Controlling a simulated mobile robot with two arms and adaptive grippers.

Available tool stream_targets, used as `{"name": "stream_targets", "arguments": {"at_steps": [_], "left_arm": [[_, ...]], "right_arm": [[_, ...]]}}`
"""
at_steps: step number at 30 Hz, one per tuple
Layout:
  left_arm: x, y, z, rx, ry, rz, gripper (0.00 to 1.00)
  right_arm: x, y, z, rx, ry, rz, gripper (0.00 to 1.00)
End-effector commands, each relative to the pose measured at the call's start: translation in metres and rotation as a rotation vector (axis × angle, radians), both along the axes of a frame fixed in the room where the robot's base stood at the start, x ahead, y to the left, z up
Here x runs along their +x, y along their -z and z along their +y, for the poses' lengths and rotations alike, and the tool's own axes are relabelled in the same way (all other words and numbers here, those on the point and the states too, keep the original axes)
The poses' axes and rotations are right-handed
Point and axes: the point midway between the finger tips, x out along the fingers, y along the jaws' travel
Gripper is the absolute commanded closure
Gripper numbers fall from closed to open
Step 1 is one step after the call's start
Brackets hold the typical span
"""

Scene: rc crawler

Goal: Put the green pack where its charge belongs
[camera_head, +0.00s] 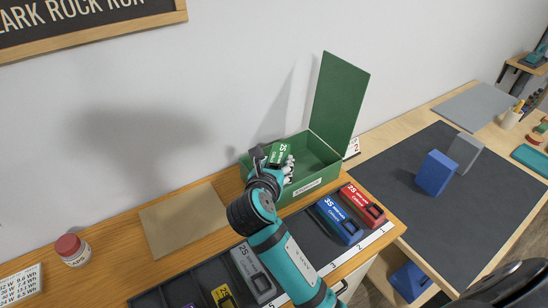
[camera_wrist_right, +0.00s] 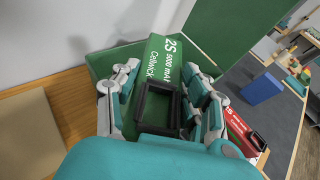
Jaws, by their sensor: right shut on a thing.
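The green pack (camera_head: 283,150) is in my right gripper (camera_head: 270,165), at the left part of an open green box (camera_head: 322,149). In the right wrist view the pack (camera_wrist_right: 160,58) reads "2S 5000 mAh Cellwick" and has a black frame-like end (camera_wrist_right: 158,105) towards me. The fingers of my right gripper (camera_wrist_right: 163,88) are shut on it from both sides. The box's lid (camera_head: 340,100) stands upright at the right. I cannot tell whether the pack touches the box floor. My left gripper is not in view.
A dark tray (camera_head: 305,238) with numbered slots lies in front of the box. It holds red (camera_head: 362,203), blue (camera_head: 339,220), grey (camera_head: 252,270) and yellow (camera_head: 224,297) packs. A tan mat (camera_head: 184,220) lies left; a red-lidded jar (camera_head: 72,250) stands further left.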

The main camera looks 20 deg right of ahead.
Motion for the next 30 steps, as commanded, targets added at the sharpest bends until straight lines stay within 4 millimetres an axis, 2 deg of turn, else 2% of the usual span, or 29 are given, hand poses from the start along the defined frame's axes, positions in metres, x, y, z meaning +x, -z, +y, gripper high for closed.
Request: {"name": "stream_targets", "arguments": {"at_steps": [3, 9, 14, 21, 30], "left_arm": [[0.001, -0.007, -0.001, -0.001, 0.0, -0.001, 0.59], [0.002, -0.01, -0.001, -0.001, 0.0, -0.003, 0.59], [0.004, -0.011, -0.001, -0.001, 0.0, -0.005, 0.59], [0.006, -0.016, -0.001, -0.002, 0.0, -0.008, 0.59], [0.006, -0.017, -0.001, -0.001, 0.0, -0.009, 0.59]], "right_arm": [[0.03, -0.001, -0.01, -0.001, 0.001, -0.003, 1.0], [0.059, 0.004, -0.019, 0.0, -0.001, -0.002, 1.0], [0.063, 0.01, -0.02, 0.001, -0.001, -0.001, 1.0], [0.062, 0.04, -0.019, 0.001, -0.002, 0.0, 1.0], [0.062, 0.042, -0.019, -0.001, -0.002, -0.002, 1.0]]}}
